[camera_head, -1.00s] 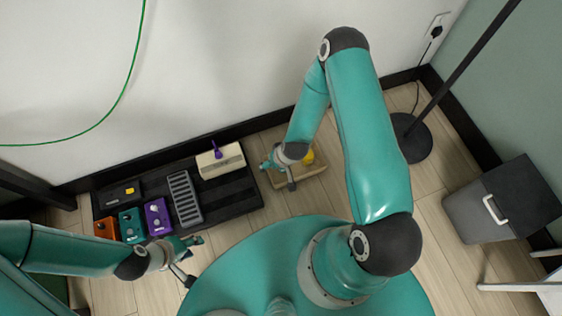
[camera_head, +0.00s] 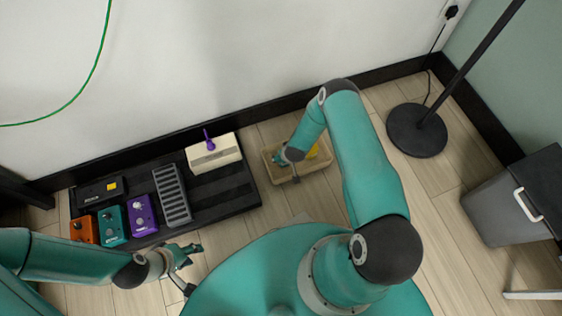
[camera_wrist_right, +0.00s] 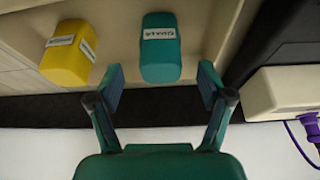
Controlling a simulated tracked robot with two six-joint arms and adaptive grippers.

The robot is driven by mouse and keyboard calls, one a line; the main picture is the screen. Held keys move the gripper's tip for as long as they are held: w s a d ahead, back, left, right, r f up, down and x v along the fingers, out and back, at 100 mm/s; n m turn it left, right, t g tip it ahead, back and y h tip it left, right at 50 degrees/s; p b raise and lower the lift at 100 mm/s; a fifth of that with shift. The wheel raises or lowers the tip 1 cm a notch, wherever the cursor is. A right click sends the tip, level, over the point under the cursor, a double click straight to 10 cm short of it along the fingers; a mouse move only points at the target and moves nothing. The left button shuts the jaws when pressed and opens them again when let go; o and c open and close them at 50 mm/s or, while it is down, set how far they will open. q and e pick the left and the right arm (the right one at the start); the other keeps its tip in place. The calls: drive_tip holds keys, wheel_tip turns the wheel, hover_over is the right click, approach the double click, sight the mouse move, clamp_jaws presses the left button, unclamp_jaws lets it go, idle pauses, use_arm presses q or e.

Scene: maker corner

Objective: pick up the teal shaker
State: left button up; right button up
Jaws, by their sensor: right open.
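The teal shaker (camera_wrist_right: 160,48), a rounded block with a white label, lies ahead of my right gripper (camera_wrist_right: 160,82) in the right wrist view. The gripper is open and empty, with its fingertips on either side of the shaker's near end; I cannot tell the height gap. In the head view my right gripper (camera_head: 282,158) is over a shallow tan tray (camera_head: 319,170) on the floor, and the teal shaker cannot be told apart from it there. My left gripper (camera_head: 191,268) is open and empty, in front of the pedalboard.
A yellow shaker (camera_wrist_right: 68,55) lies left of the teal one in the wrist view. A black pedalboard (camera_head: 232,195) with several pedals and a cream box (camera_head: 214,154) stands left of the tray. The wall is close behind. A lamp base (camera_head: 416,131) and grey bin (camera_head: 510,205) stand right.

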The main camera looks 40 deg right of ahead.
drive_tip(key=shift+b+x, duration=0.3)
drive_tip(key=shift+x, duration=0.95)
drive_tip(key=b+x, duration=0.1)
drive_tip(key=x, duration=0.1)
drive_tip(key=b+x, duration=0.2)
drive_tip(key=x, duration=0.1)
drive_tip(key=shift+w, duration=0.25)
drive_tip(key=shift+r, duration=0.1)
drive_tip(key=c, duration=1.3)
drive_tip(key=shift+r, duration=0.1)
